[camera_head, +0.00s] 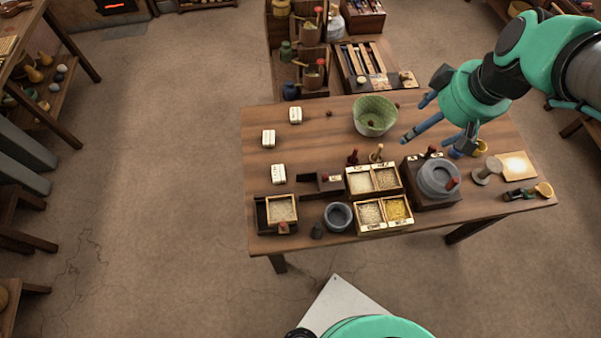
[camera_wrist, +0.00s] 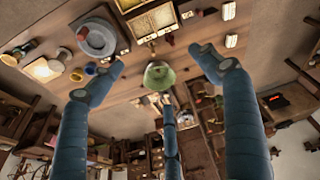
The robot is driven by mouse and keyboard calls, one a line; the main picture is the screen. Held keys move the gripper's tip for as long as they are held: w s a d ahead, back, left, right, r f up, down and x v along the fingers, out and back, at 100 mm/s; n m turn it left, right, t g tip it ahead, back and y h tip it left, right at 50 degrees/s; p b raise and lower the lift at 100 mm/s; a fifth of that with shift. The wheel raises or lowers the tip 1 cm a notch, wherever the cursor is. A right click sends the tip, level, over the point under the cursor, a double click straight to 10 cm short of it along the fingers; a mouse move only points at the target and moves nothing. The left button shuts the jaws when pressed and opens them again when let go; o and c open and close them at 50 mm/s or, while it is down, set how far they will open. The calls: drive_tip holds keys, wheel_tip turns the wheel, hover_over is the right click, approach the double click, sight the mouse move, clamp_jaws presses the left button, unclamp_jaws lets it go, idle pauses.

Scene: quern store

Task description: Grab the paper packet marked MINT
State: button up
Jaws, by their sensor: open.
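Three small white paper packets lie on the left part of the wooden table: a back one (camera_head: 295,115), a middle one (camera_head: 268,138) and a front one (camera_head: 278,174). Each has dark marks, too small to read, so I cannot tell which says MINT. In the wrist view, pale packets show at the top right, one at the edge (camera_wrist: 228,11) and one below it (camera_wrist: 231,41). My gripper (camera_head: 436,143) is open and empty above the right half of the table, well to the right of the packets. Its spread fingers also show in the wrist view (camera_wrist: 157,60).
A green bowl (camera_head: 375,116) stands between my gripper and the packets. Grain boxes (camera_head: 384,228), a grey mortar (camera_head: 338,216) and a quern (camera_head: 438,178) fill the front. A shelf (camera_head: 302,85) stands behind the table. The table around the packets is mostly clear.

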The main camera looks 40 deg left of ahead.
drive_tip(key=a+f+n+g, duration=0.1)
drive_tip(key=a+f+n, duration=0.2)
drive_tip(key=a+f, duration=0.4)
drive_tip(key=a+f+n+g, duration=0.1)
drive_tip(key=a+f+n, duration=0.35)
drive_tip(key=a, duration=0.55)
drive_tip(key=s+a+f+n+g, duration=0.1)
drive_tip(key=s+a+f+n, duration=0.2)
drive_tip(key=a+f, duration=0.4)
drive_tip(key=s+a+f+n+g+b, duration=0.1)
drive_tip(key=s+a+f+n, duration=0.2)
drive_tip(key=f, duration=0.7)
drive_tip(key=s+a, duration=0.2)
drive_tip(key=a, duration=0.2)
drive_tip(key=shift+s+a+h, duration=0.3)
drive_tip(key=shift+s+a, duration=0.05)
drive_tip(key=shift+a, duration=0.05)
drive_tip(key=shift+f, duration=0.2)
drive_tip(key=b, duration=0.2)
hover_over(278, 172)
drive_tip(key=w+d, duration=0.1)
drive_tip(key=d, duration=0.1)
drive_tip(key=shift+w+f, duration=0.15)
drive_tip(key=shift+f, duration=3.9)
drive_tip(key=shift+a+b+x, duration=0.15)
drive_tip(key=shift+b+x, duration=0.1)
drive_tip(key=shift+x, duration=1.05)
drive_tip(key=shift+a+b+x, duration=0.15)
drive_tip(key=shift+b+x, duration=0.1)
drive_tip(key=shift+x, duration=1.05)
